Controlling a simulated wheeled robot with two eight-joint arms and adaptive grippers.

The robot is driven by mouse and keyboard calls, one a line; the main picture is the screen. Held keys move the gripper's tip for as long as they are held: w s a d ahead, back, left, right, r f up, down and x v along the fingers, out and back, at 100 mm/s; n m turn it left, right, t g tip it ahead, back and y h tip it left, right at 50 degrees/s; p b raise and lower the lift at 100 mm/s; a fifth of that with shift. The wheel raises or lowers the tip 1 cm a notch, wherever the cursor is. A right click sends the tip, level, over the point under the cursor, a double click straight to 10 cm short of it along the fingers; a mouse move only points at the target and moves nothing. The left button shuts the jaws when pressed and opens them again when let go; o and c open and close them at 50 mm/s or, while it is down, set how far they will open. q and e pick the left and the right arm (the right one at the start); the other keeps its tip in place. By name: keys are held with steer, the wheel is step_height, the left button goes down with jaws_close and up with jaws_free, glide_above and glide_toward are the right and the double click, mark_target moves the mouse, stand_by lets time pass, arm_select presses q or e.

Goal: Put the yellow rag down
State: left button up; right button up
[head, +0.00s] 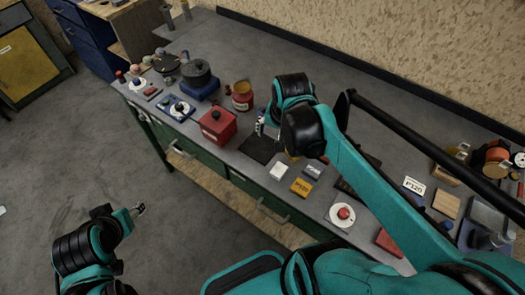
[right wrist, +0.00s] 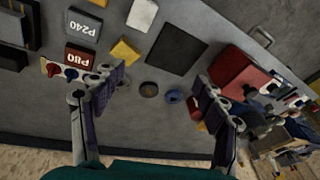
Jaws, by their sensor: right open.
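A small crumpled yellow cloth, seemingly the yellow rag (right wrist: 125,51), lies on the grey bench beside a black square mat (right wrist: 177,47) in the right wrist view. In the head view a bit of yellow (head: 292,156) shows there, mostly hidden by my right arm. My right gripper (right wrist: 160,84) is open above the bench, with nothing between its fingers; the rag lies just beyond its left finger. In the head view the right gripper (head: 261,126) is by the black mat. My left gripper (head: 138,209) is off the bench's front, over the floor; its jaws are too small to judge.
A red box (head: 217,125), a red-and-yellow can (head: 242,95) and a black pot (head: 197,72) stand left of my right gripper. A white block (head: 279,172) and a yellow block (head: 301,187) lie near the front edge. Small round things (right wrist: 149,89) lie below the right gripper.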

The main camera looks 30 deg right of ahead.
steer(key=s+a+n+t, duration=0.4)
steer(key=a+n, duration=0.4)
steer(key=n, duration=0.1)
steer(key=shift+a+r+y, duration=0.2)
steer(key=shift+r+y, duration=0.05)
steer(key=shift+y, duration=0.15)
